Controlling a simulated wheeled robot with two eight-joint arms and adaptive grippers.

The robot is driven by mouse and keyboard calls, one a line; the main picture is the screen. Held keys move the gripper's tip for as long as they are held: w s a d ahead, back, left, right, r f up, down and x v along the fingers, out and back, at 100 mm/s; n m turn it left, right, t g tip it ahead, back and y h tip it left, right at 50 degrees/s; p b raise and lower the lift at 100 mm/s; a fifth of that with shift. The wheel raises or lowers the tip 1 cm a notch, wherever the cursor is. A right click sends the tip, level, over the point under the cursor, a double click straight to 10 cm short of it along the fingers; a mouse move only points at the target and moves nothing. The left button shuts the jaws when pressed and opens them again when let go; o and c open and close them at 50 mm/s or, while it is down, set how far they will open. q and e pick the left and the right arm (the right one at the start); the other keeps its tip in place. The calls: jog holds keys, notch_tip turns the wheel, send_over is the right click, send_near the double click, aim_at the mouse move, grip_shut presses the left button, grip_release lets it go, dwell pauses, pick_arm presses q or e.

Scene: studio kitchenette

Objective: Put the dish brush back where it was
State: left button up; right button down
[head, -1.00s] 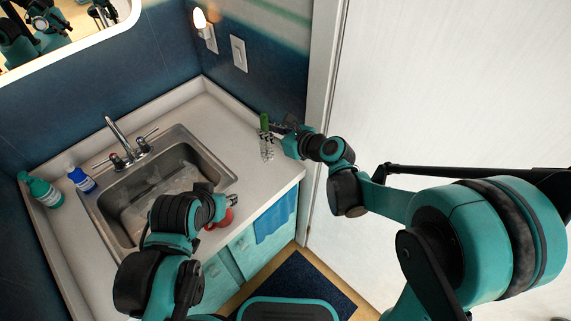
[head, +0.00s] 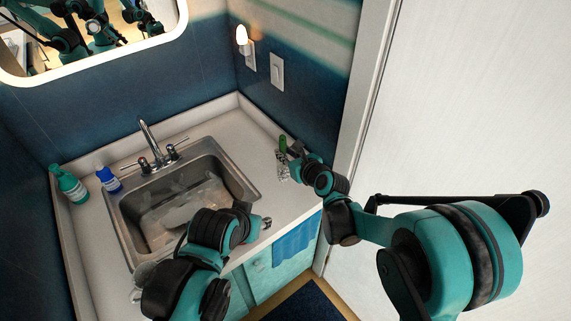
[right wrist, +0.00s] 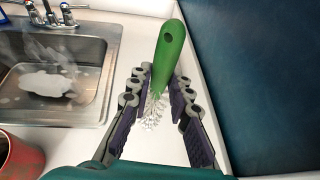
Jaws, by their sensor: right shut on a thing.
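The dish brush (head: 283,144) has a green handle and pale bristles. It stands about upright, handle up, over the counter right of the sink. In the right wrist view the green handle (right wrist: 170,55) rises between the fingers, with the white bristles (right wrist: 154,110) below. My right gripper (head: 292,152) is shut on the dish brush. I cannot tell whether the bristles touch the counter.
The sink (head: 180,205) with its faucet (head: 150,145) fills the middle of the counter (head: 225,135). A green bottle (head: 70,186) and a blue bottle (head: 109,180) stand at left. A red cup (right wrist: 18,158) shows in the right wrist view. Walls bound the counter behind and right.

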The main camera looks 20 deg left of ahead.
notch_tip(320, 180, down, 4)
jog(key=shift+r+b, duration=0.1)
jog(key=shift+b, duration=0.7)
jog(key=shift+f, duration=0.25)
jog(key=c, duration=1.4)
grip_release()
jog(key=shift+r, duration=0.1)
jog(key=shift+r, duration=0.1)
